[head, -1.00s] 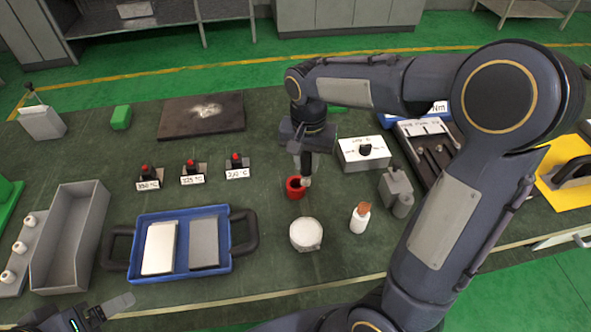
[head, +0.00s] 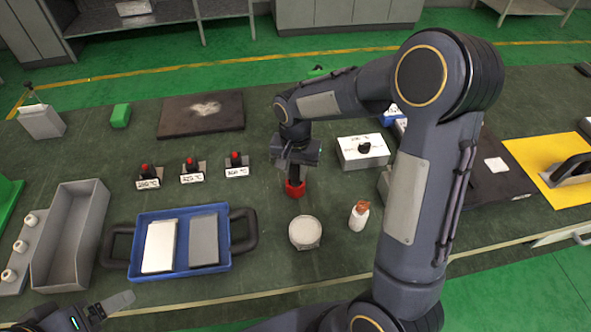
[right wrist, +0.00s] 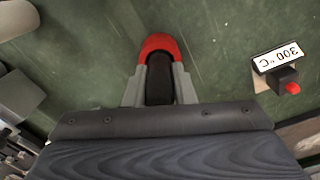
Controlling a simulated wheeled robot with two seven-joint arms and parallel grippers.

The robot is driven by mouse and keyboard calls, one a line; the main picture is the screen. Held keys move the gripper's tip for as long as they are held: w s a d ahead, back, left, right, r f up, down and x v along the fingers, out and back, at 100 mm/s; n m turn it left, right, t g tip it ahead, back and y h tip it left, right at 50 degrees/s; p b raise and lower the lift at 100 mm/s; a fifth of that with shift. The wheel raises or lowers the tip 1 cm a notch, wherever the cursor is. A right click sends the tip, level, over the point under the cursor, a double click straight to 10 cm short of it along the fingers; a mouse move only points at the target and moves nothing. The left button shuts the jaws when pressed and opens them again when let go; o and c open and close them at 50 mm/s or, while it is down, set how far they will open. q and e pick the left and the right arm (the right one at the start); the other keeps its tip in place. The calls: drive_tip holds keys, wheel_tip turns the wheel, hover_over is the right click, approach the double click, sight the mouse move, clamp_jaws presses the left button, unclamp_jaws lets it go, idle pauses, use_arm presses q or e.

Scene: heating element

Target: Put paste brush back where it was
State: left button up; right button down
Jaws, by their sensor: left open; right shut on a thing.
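The bristles are hidden, and I cannot tell whether the brush touches the cup's bottom. My left gripper (head: 120,301) is open and empty at the lower left, in front of the blue tray.
The round white-topped tin (head: 305,231) and an orange-capped bottle (head: 360,215) stand close by. A white box with a black knob (head: 363,152) is at the right. Labelled red-button switches (head: 191,171) are at the left, beyond the blue tray (head: 135,244).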

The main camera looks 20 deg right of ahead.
drive_tip(key=c, duration=1.2)
unclamp_jaws()
